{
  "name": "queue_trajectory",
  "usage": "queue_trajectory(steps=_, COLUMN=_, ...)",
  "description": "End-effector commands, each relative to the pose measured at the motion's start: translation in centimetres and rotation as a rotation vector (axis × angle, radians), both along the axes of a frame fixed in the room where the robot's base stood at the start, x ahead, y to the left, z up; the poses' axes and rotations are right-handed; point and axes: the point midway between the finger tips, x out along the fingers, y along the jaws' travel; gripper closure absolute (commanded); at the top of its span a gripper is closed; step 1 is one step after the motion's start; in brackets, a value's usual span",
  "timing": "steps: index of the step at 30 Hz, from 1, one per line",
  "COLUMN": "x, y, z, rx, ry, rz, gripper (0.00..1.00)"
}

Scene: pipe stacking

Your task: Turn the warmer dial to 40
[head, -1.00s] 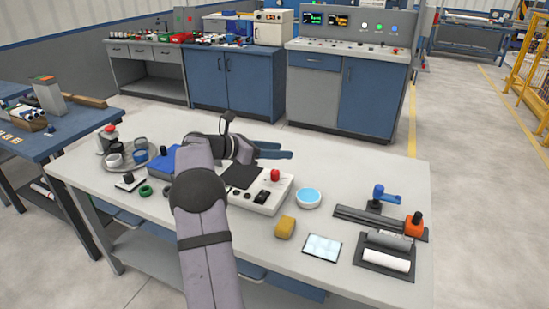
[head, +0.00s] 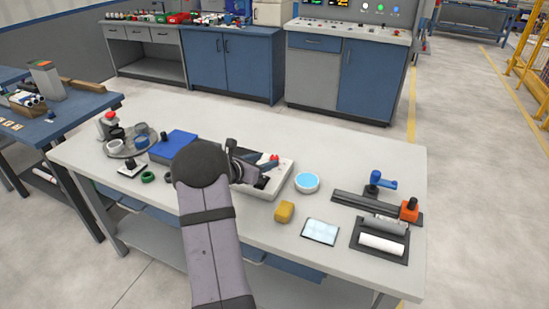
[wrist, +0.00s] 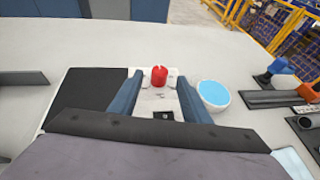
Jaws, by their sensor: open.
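The warmer is a low white box (head: 282,182) near the middle of the table, with a black plate (wrist: 84,95) on its top. A red knob (wrist: 159,76) stands on the box and also shows in the head view (head: 273,158). My gripper (wrist: 160,73) is open above the box. In the wrist view the red knob appears between its two blue fingers, toward their tips. I cannot tell whether the fingers touch it. My arm hides the front of the box in the head view, and no dial scale is readable.
A white bowl with blue contents (head: 306,183) stands close right of the warmer. A blue box (head: 173,146) and a round tray with cups are left.

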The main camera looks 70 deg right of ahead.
Motion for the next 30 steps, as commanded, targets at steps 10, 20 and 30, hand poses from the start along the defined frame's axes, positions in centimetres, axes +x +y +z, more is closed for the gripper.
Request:
queue_trajectory(steps=10, x=-0.7, y=-3.4, z=-1.3, rx=0.000, ry=0.002, rz=-0.002, gripper=0.57)
queue_trajectory(steps=20, x=-1.2, y=-6.1, z=-2.5, rx=-0.001, ry=0.001, rz=-0.001, gripper=0.57)
queue_trajectory(steps=30, x=-1.3, y=-6.5, z=-2.7, rx=-0.001, ry=0.002, rz=0.000, gripper=0.57)
